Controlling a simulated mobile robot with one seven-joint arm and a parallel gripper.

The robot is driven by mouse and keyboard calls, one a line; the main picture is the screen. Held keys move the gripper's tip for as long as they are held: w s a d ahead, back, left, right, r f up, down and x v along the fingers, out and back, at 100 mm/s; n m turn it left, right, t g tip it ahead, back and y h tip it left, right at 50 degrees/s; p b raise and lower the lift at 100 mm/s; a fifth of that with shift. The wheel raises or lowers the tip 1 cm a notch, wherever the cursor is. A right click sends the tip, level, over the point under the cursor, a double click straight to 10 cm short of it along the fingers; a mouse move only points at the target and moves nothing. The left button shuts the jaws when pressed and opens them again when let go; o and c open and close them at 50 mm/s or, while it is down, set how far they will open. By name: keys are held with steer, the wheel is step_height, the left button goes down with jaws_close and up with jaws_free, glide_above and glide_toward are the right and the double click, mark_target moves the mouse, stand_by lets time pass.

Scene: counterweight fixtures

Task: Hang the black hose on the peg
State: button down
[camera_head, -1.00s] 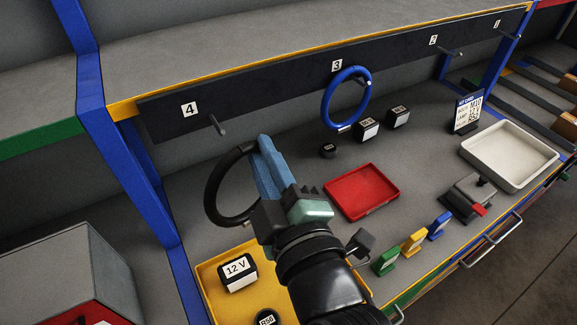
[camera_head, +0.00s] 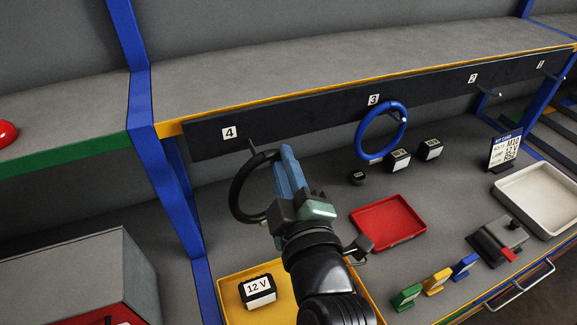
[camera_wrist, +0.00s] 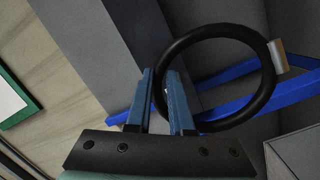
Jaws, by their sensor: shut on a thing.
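The black hose (camera_head: 236,190) is a closed ring with a tan band (camera_wrist: 278,57) that shows in the wrist view. My gripper (camera_head: 284,152) is shut on the hose's right side in the head view. In the wrist view the ring's left edge passes between the blue fingers (camera_wrist: 163,78). The hose is held in the air, below and in front of the dark rail (camera_head: 310,112). The peg under label 4 (camera_head: 252,146) shows just above the ring's top. Whether they touch, or how far apart they are in depth, I cannot tell.
A blue hose (camera_head: 361,139) hangs at label 3. Another peg (camera_head: 490,93) is under label 2. Below are a red tray (camera_head: 389,222), a yellow tray (camera_head: 228,287) with a 12 V block (camera_head: 258,291), and small black blocks (camera_head: 398,160). A blue post (camera_head: 170,170) stands left.

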mark_target(267, 137)
steer(key=shift+w+a+f, duration=0.25)
steer(key=shift+w+a, duration=0.05)
steer(key=shift+w, duration=0.65)
steer(key=shift+w+a+f, duration=0.25)
steer(key=shift+w+a, duration=0.1)
steer(key=shift+w, duration=0.6)
steer(key=shift+w+a+f, duration=0.25)
steer(key=shift+w+a, duration=0.05)
steer(key=shift+w, duration=0.65)
steer(key=c, duration=0.7)
jaws_free()
steer(key=shift+f, duration=0.15)
